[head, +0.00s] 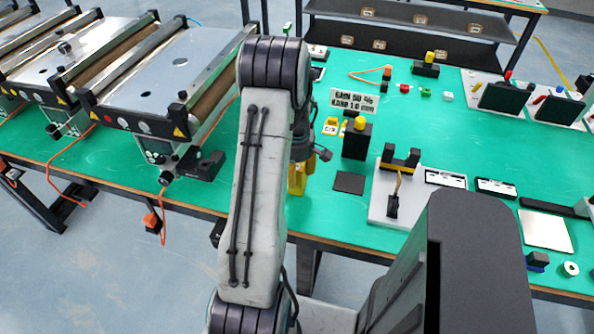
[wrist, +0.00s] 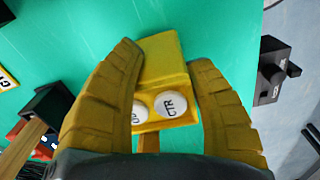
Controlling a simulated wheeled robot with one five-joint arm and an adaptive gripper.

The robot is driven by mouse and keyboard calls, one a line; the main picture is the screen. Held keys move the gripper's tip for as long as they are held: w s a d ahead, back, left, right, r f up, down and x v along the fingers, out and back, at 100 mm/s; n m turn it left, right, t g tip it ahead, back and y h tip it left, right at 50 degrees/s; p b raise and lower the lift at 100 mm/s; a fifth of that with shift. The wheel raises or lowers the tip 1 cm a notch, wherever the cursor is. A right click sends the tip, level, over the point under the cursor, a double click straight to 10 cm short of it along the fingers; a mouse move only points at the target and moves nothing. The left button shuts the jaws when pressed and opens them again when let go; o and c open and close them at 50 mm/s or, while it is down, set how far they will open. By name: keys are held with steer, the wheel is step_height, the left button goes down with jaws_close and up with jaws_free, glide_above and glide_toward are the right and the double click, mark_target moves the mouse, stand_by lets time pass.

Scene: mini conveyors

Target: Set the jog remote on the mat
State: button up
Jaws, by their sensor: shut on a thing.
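The jog remote (wrist: 163,72) is a yellow box with two white round buttons, one marked CTR. In the wrist view it lies between the two yellow fingers of my gripper (wrist: 164,57), which is shut on it. In the head view my gripper (head: 297,178) is at the table's front edge, partly hidden by my arm, and I cannot tell the remote from the fingers there. The mat (head: 349,182) is a small dark square lying flat and bare on the green table, a short way right of my gripper.
A black box with a yellow top (head: 357,140) stands just behind the mat. A grey plate (head: 383,203) with a black-and-yellow holder and a small joystick is to its right. Mini conveyors (head: 165,80) fill the left. A small black box (head: 203,165) sits at the left front edge.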

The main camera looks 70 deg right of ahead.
steer(key=o, duration=0.8)
steer(key=shift+f, duration=0.15)
steer(key=o, duration=0.4)
